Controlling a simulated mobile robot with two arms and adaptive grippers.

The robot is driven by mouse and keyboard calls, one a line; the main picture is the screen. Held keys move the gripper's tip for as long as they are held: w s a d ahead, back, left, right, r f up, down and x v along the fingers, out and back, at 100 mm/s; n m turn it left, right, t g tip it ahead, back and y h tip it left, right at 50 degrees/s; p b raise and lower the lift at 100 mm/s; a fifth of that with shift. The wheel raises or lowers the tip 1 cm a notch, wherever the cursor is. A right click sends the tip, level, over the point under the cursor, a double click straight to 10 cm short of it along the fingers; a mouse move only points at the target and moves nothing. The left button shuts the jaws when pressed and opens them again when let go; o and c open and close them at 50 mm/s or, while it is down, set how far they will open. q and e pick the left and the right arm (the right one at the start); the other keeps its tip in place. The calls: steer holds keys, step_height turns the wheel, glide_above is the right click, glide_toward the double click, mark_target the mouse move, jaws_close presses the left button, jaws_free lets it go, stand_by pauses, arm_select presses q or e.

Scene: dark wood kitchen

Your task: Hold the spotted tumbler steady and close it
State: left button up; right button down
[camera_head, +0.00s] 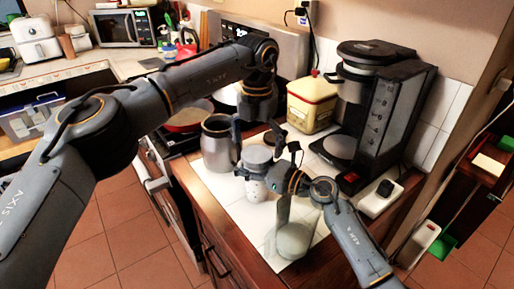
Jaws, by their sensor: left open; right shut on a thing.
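The spotted tumbler (257,190) stands upright on the white counter, pale with dark spots on its lower body. A grey round top (258,154) sits at its upper end; I cannot tell whether this is a lid resting on it or fixed. My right gripper (262,172) comes in from the lower right and is shut on the tumbler around its upper body, hiding part of it. My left gripper (256,132) reaches in from the upper left and points down, open, just above and behind the grey top. Its fingertips are small and partly unclear.
A metal mug (218,146) stands close left of the tumbler. A clear glass with pale contents (294,238) stands in front, partly behind my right arm. A yellow canister (312,104) and black coffee maker (384,105) stand behind. The counter's wooden front edge (222,228) is near.

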arm_select(q)
step_height(320, 180, up, 11)
stand_by(0.3)
steer(key=shift+f, duration=0.1)
arm_select(e)
steer(key=shift+c, duration=1.8)
jaws_free()
steer(key=v, duration=0.7)
steer(key=shift+s+d, duration=0.15)
steer(key=shift+d, duration=0.1)
